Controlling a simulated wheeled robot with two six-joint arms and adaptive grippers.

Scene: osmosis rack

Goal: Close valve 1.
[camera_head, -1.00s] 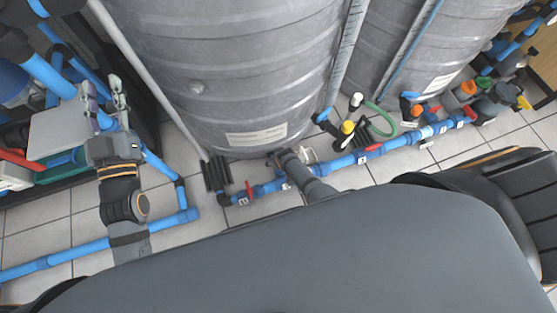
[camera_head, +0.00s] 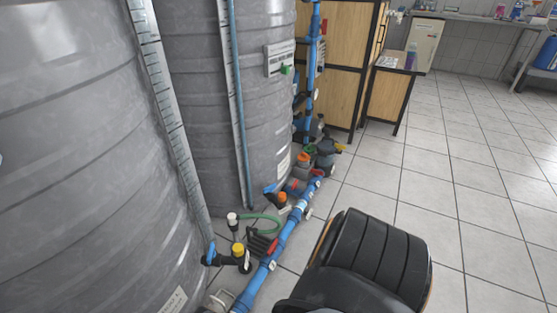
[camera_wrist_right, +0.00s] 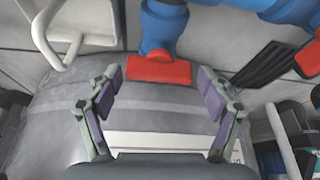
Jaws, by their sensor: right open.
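A red valve handle (camera_wrist_right: 160,69) sits below a blue pipe fitting (camera_wrist_right: 163,28) in the right wrist view. My right gripper (camera_wrist_right: 162,84) is open, with its fingers on either side of the handle's lower edge and a gap on both sides. I cannot tell how far the handle is in depth. A second red part (camera_wrist_right: 310,60) shows at the right edge. In the head view, the blue pipe (camera_head: 272,262) runs along the floor with red handles (camera_head: 318,172) on it. No valve number is readable. My left gripper is out of view.
Large grey tanks (camera_head: 85,130) stand left of the pipe. A white bent handle (camera_wrist_right: 62,42) and a black ribbed part (camera_wrist_right: 262,65) flank the valve. A green hose (camera_head: 263,217) loops near the pipe. Tiled floor (camera_head: 465,200) at the right is clear.

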